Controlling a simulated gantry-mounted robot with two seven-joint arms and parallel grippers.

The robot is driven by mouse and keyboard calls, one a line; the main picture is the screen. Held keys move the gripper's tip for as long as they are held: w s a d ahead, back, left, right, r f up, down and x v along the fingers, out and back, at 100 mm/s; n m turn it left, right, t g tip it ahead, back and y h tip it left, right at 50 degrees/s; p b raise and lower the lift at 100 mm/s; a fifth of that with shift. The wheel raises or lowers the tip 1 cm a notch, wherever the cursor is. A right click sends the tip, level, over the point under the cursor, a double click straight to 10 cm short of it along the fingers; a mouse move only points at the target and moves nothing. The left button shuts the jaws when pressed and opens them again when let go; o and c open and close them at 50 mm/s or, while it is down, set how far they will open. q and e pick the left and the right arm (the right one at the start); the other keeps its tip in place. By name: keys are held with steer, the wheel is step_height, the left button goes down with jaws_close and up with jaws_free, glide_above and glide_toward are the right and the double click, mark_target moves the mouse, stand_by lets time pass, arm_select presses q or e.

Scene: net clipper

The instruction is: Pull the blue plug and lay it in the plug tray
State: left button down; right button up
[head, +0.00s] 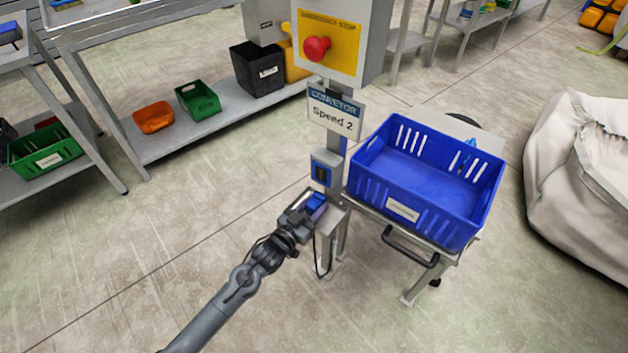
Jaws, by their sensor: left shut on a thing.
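The blue plug (317,200) is in the jaws of my left gripper (312,206), which is shut on it. The plug is partly hidden by the fingers. It is just below a blue socket box (322,172) on the grey post, and looks apart from it. A small grey ledge (336,217) sits on the post right beside the plug; I cannot tell whether it is the plug tray or whether the plug touches it. A dark cable (318,259) hangs below the gripper. My right gripper is not in view.
A large blue crate (427,186) stands on a cart right of the post. Above are a "Speed 2" sign (335,114) and a yellow panel with a red stop button (317,48). Shelves with bins stand at the left. A white sack (585,185) is at the right. The floor at the lower left is clear.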

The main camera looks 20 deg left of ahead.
arm_select(q)
steer(key=shift+f, duration=0.7)
stand_by(0.4)
steer(key=c, duration=0.5)
jaws_free()
steer(key=shift+c, duration=0.2)
steer(key=shift+s+a, duration=0.1)
steer(key=shift+s, duration=0.2)
steer(key=p+v, duration=0.9)
steer(key=v, duration=1)
